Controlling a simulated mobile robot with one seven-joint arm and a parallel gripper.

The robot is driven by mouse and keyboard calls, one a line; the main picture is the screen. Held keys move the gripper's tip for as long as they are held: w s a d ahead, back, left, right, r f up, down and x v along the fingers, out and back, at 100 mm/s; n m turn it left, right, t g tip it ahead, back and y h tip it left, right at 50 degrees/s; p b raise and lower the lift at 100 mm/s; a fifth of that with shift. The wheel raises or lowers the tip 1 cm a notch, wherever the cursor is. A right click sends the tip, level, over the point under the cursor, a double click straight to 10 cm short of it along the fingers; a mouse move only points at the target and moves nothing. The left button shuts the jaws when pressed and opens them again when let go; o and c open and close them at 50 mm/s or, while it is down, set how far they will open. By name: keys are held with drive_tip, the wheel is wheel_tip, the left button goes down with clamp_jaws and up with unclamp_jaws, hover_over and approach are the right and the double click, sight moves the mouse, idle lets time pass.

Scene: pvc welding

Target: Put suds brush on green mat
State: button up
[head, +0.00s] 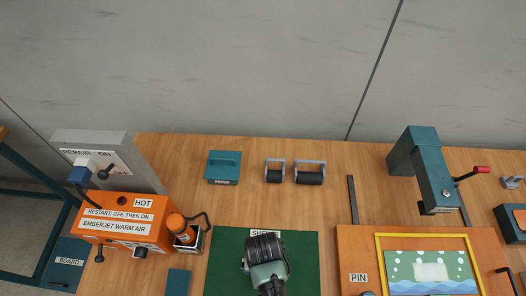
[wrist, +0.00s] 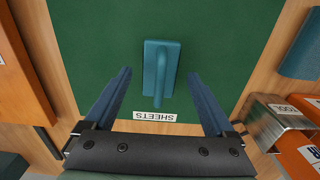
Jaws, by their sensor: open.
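The green mat (head: 220,262), labelled SHEETS, lies on the wooden bench at the bottom middle of the head view. It fills much of the wrist view (wrist: 90,40). A teal block with a raised handle, which looks like the suds brush (wrist: 161,66), rests on the mat close to the SHEETS label. My gripper (wrist: 158,74) is open above the mat. Its two fingers stand on either side of the brush, apart from it. In the head view my arm covers the middle of the mat and hides the brush.
An orange warm-air unit (head: 125,222) marked HOT stands left of the mat. An orange board (head: 355,248) and a teal press (head: 425,165) with a red-tipped lever are at the right.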

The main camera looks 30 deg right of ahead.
wheel_tip(320, 180, up, 9)
drive_tip(key=shift+f, duration=0.15)
drive_tip(key=w+r+n+t+h, duration=0.15)
drive_tip(key=w+r+t, duration=0.65)
drive_tip(key=w+r, duration=0.9)
drive_tip(key=w+a+r+n+t, duration=0.1)
drive_tip(key=w+r+t, duration=0.2)
drive_tip(key=r, duration=0.5)
drive_tip(key=w+a+r+n+t, duration=0.1)
drive_tip(key=w+r+t, duration=0.1)
drive_tip(key=w+r, duration=0.35)
drive_tip(key=s+a+r+n+t, duration=0.15)
drive_tip(key=r+t, duration=0.25)
drive_tip(key=r, duration=0.9)
drive_tip(key=s+a+r+t, duration=0.3)
drive_tip(key=r+t, duration=0.2)
drive_tip(key=r, duration=0.8)
drive_tip(key=s+a+r+n+t+y, duration=0.1)
drive_tip(key=s+a+r+t, duration=0.2)
drive_tip(key=s+r, duration=0.6)
wheel_tip(320, 180, up, 5)
drive_tip(key=shift+s+n+t, duration=0.4)
drive_tip(key=shift+t, duration=0.8)
drive_tip(key=shift+d+f+y, duration=0.1)
drive_tip(key=shift+y, duration=0.15)
